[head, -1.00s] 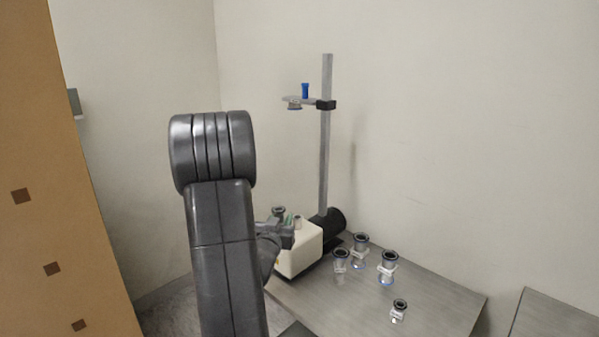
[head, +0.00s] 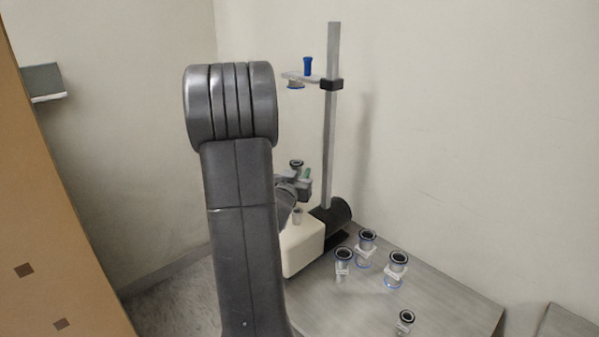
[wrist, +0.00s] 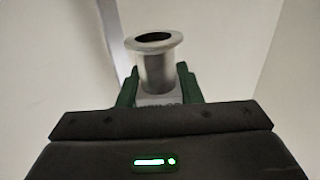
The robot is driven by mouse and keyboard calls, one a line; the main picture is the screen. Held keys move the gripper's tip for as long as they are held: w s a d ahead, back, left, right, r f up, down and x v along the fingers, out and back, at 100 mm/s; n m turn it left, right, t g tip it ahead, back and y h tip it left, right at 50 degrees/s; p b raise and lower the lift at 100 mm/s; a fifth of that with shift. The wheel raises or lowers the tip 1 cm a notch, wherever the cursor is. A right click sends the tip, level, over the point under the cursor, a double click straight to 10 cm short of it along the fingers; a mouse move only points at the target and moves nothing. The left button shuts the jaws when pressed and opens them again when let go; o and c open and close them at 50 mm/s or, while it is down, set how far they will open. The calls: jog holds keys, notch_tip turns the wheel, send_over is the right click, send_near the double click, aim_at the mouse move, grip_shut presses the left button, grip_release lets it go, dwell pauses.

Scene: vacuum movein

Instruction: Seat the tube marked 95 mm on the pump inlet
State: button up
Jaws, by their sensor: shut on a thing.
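My gripper (head: 299,183) is shut on a short metal tube (head: 296,166) with a dark ring at its top. In the wrist view the tube (wrist: 155,62) stands upright between the green finger pads, flange up. A pale label low on it is partly hidden and I cannot read it. The white pump box (head: 301,248) stands at the table's back left corner. A small metal port (head: 297,214), seemingly the inlet, sticks up from its top. The held tube is above the pump, apart from the port. My arm hides part of the pump's left side.
A grey post (head: 331,120) rises behind the pump. Its clamp arm holds a blue-topped fitting (head: 307,68) above the gripper. Several labelled tubes (head: 397,268) stand on the grey table (head: 450,305) at right. An orange-brown panel (head: 50,230) is at left.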

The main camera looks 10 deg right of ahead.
notch_tip(320, 180, down, 4)
jog(key=shift+f+b, duration=0.15)
jog(key=shift+b, duration=1.05)
jog(key=shift+f+b, duration=0.7)
jog(key=shift+b, duration=0.15)
jog(key=shift+b, duration=0.4)
jog(key=shift+f, duration=0.2)
dwell(0.6)
jog(key=o, duration=1.1)
jog(key=shift+s+f, duration=0.1)
jog(key=b+v, duration=0.1)
jog(key=v, duration=1.2)
jog(key=shift+s+a, duration=0.3)
